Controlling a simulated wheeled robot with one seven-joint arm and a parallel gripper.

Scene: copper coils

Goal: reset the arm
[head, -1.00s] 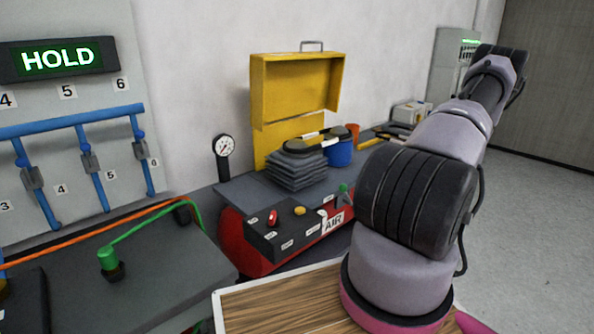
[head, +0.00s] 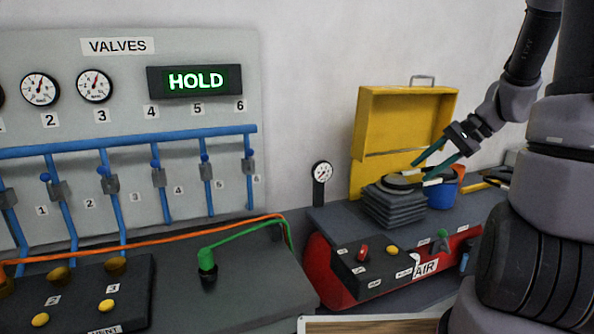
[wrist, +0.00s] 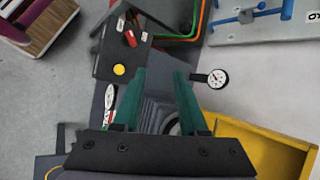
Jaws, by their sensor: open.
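My gripper (head: 436,164) is at the right in the head view, its two green fingers apart and pointing left. In that view it appears in front of the yellow box and above the stack of dark grey slabs (head: 393,204). In the wrist view my gripper (wrist: 160,80) shows both green fingers spread with nothing held between them. Part of the dark stack shows between and behind the fingers there. My arm comes down from the upper right in the head view.
An open yellow box (head: 405,120), a blue cup (head: 441,194) and a gauge (head: 321,173) stand around the stack. A control box (head: 375,262) with a red switch sits in front. A valve panel (head: 130,120) reading HOLD fills the left. Green and orange hoses cross the left bench.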

